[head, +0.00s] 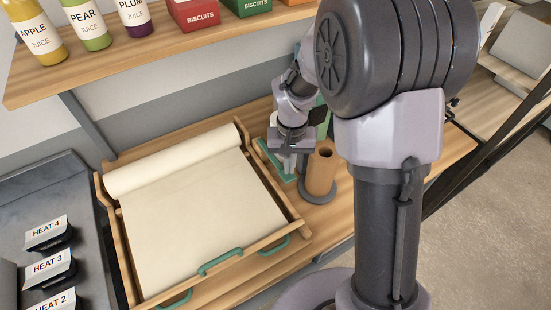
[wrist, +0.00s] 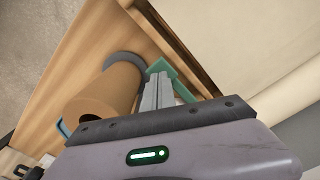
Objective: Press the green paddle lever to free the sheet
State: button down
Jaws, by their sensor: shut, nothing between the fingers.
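The cream sheet (head: 205,215) lies unrolled from a roll (head: 180,165) across a wooden tray-like frame; part of it also shows in the wrist view (wrist: 255,45). A green piece (wrist: 186,82) shows right by my fingertips in the wrist view, and a green flat edge (head: 264,153) shows beside my gripper in the head view. I cannot tell which part of this is the paddle lever; my gripper hides much of it. My gripper (head: 287,164) is shut and empty, pointing down over the green part; its fingers also show in the wrist view (wrist: 157,88). Contact cannot be judged.
A brown cylinder (head: 322,168) on a grey round base stands close to the right of my gripper. Green handles (head: 220,262) sit along the frame's front. A shelf (head: 150,55) with juice bottles and biscuit boxes hangs above. Labelled heat blocks (head: 48,268) are at the left.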

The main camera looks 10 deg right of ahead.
jog(key=shift+f, duration=0.1)
jog(key=shift+f+b, duration=2)
jog(key=shift+f, duration=0.35)
notch_tip(320, 180, up, 11)
jog(key=p, duration=0.8)
jog(key=shift+p, duration=0.4)
jog(key=shift+r, duration=0.1)
jog(key=s+a+r+m+t+y+b, duration=0.1)
jog(key=s+a+t+b, duration=0.1)
jog(key=s+b, duration=0.5)
jog(key=s+a+r+m+t+y+b, duration=0.1)
jog(key=s+a+r+t+b, duration=0.1)
jog(key=s+b, duration=0.6)
jog(key=s+t, duration=0.1)
jog(key=s, duration=0.3)
jog(key=shift+r+t, duration=0.3)
jog(key=shift+t, duration=0.1)
